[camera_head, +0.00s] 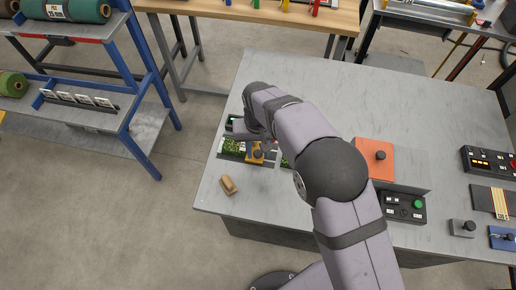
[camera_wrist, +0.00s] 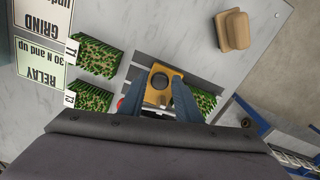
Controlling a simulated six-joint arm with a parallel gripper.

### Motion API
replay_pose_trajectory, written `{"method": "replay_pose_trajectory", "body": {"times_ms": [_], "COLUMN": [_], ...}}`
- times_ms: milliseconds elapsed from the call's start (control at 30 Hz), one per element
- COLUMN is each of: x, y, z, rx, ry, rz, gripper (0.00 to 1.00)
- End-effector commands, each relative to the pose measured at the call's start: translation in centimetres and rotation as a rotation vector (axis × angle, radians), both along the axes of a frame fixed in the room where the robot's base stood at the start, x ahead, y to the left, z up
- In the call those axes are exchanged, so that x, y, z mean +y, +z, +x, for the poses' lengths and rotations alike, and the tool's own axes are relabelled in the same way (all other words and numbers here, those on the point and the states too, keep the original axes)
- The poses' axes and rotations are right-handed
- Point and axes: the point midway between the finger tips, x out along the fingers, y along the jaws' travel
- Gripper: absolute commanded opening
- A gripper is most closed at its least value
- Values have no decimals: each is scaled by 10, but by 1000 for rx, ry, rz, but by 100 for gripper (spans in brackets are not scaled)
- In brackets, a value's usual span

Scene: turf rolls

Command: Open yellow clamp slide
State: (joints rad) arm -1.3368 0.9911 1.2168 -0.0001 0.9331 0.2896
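The yellow clamp slide (camera_wrist: 157,87) is a small yellow block with a round dark knob on top. In the wrist view it sits on a grey rail between green turf pieces, one of them at its left (camera_wrist: 97,95) and one at its right (camera_wrist: 199,104). In the head view the yellow slide (camera_head: 254,153) shows just below my wrist. My gripper (camera_wrist: 156,100) has its two bluish fingers spread, one on each side of the slide's near part. I cannot tell whether the fingers touch it. The gripper is mostly hidden behind my wrist in the head view.
A tan wooden block (camera_head: 228,185) lies near the table's left corner. An orange plate with a black knob (camera_head: 374,158) and a button box (camera_head: 404,207) stand right of my arm. Printed signs (camera_wrist: 43,60) lie beside the turf pieces. The table's back is clear.

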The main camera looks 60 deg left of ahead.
Motion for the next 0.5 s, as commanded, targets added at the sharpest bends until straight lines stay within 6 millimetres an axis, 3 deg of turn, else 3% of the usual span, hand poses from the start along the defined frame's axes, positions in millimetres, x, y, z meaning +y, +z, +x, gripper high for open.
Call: {"method": "replay_pose_trajectory", "body": {"times_ms": [67, 200, 367, 500], "x": [0, 0, -2, -14], "y": [0, 0, 0, 0], "z": [0, 0, 2, 15], "rx": [0, 0, 1, -1], "ry": [0, 0, -1, -3], "rz": [0, 0, -1, -2], "gripper": [30, 0, 0, 0]}}
